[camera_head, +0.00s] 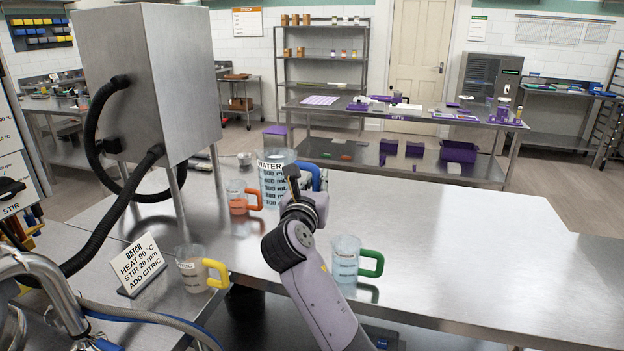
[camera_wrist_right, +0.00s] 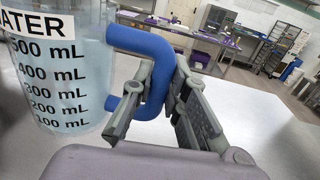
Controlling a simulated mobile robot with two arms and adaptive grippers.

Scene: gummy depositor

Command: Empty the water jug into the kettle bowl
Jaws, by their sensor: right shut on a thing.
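The water jug (camera_head: 275,184) is a clear, graduated jug labelled WATER, with bluish water inside and a blue handle. It stands upright at the back of the steel table, partly hidden by my right arm. My right gripper (camera_head: 291,180) is at its handle; in the right wrist view the gripper (camera_wrist_right: 165,105) is shut around the blue handle, beside the jug (camera_wrist_right: 62,85). I cannot tell whether the jug's base touches the table. I cannot make out the kettle bowl for certain. My left gripper is not in view.
A cup with an orange handle (camera_head: 238,197), one with a yellow handle (camera_head: 193,268) and one with a green handle (camera_head: 345,260) stand nearby. A batch sign (camera_head: 140,265) and a steel cabinet with black hoses (camera_head: 165,80) are left. The table's right side (camera_head: 480,240) is clear.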

